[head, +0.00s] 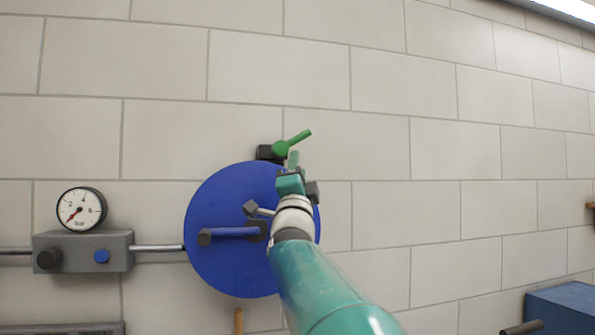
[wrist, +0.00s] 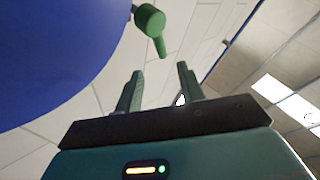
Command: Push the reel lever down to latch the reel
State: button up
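The green reel lever (head: 296,141) sits on a dark block at the top of the blue reel (head: 215,265). Its handle slopes up to the right. My gripper (head: 293,158) is just below the lever in the head view, in front of the reel's upper right edge. In the wrist view the lever (wrist: 150,24) is ahead of my gripper (wrist: 158,72), with its handle pointing toward the gap between the fingers. The fingers are apart and empty, with a visible gap to the lever. The reel (wrist: 50,50) fills the upper left of the wrist view.
A crank handle (head: 230,232) stands out from the reel's face beside my wrist. A pressure gauge (head: 80,209) sits on a grey valve block (head: 85,252) at left, with a pipe toward the reel. A blue box (head: 565,308) is at lower right. The wall right of the lever is clear.

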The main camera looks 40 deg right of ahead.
jog(key=shift+r+n, duration=0.25)
jog(key=shift+n, duration=0.05)
jog(key=c, duration=0.6)
jog(key=r+n+t+y, duration=0.2)
jog(key=n+y, duration=0.1)
jog(key=n, duration=0.2)
jog(key=s+a+r+n+t+y, duration=0.1)
jog(key=r+n+t+y, duration=0.1)
jog(key=n, duration=0.4)
jog(key=s+r+n+t+y, duration=0.1)
jog(key=r+n+t+y, duration=0.2)
jog(key=n+y, duration=0.3)
jog(key=shift+a+t, duration=0.3)
jog(key=shift+a, duration=0.05)
grip_shut()
notch_tip(320, 180, up, 5)
jog(key=n+g+y, duration=0.3)
jog(key=n+y, duration=0.1)
jog(key=n, duration=0.8)
send_over(293, 141)
jog(key=s+a, duration=0.2)
jog(key=shift+s+d+f, duration=0.1)
jog(key=shift+d+f, duration=0.5)
jog(key=shift+f, duration=0.25)
jog(key=shift+s+d+f, duration=0.1)
jog(key=shift+d+f, duration=0.45)
jog(key=shift+f, duration=0.25)
